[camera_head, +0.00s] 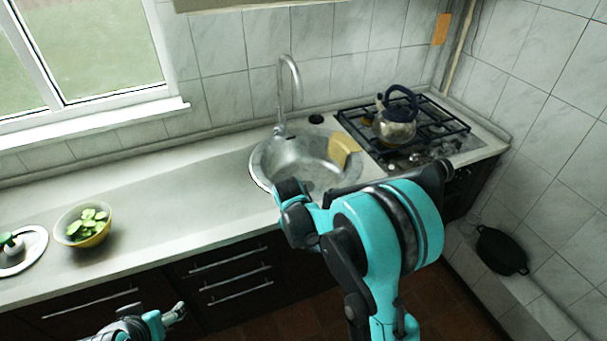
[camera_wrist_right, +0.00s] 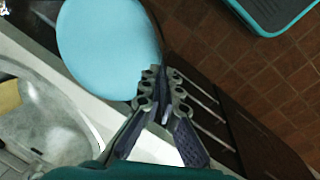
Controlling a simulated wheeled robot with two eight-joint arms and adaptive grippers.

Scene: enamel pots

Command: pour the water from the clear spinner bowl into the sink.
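I see no clear spinner bowl in either view; my right arm hides part of the counter front and sink edge. The round steel sink (camera_head: 292,177) is set in the counter under a tall faucet (camera_head: 288,85). It also shows at the left of the right wrist view (camera_wrist_right: 45,115). My right gripper (camera_head: 288,190) is at the sink's front edge, partly hidden by its wrist.
A yellow bowl of green slices (camera_head: 85,238) and a white plate (camera_head: 36,240) stand at the counter's left. A kettle (camera_head: 394,125) stands on the stove (camera_head: 440,142). A black pot (camera_head: 501,252) sits lower right.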

